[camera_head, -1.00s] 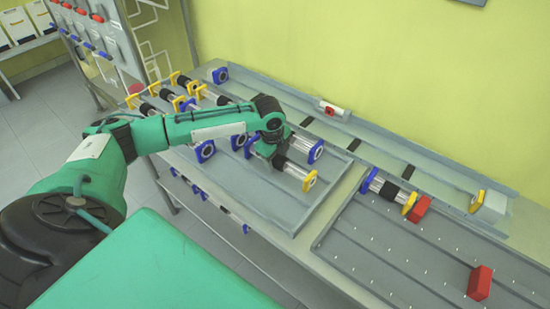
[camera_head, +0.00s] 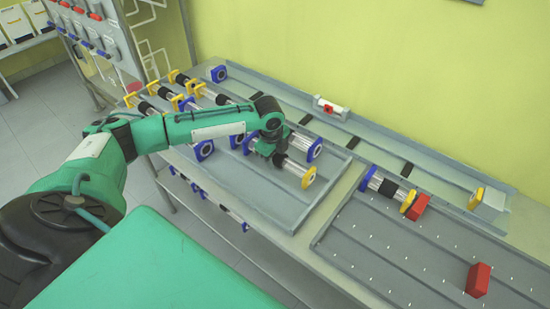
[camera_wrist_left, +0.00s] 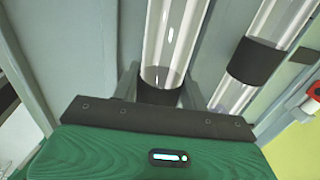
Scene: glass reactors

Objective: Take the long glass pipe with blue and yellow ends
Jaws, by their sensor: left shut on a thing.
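The long glass pipe (camera_head: 296,169) lies over the left tray, its yellow end (camera_head: 308,177) toward the lower right. Its other end is hard to pick out among the blue flanges beside my arm. My left gripper (camera_head: 268,148) reaches down from above and is shut on this pipe near its dark middle band. In the left wrist view, the fingers (camera_wrist_left: 160,92) sit on both sides of the clear tube (camera_wrist_left: 172,40) at its black band. A neighbouring pipe with a blue end (camera_head: 315,149) lies close beside it. My right gripper is not in view.
Several more pipes with blue and yellow ends (camera_head: 183,102) lie at the left of the tray (camera_head: 285,215). A right tray (camera_head: 400,245) holds another pipe (camera_head: 389,188) and red blocks (camera_head: 479,280). A wall-side channel (camera_head: 370,136) runs behind. The tray's front part is bare.

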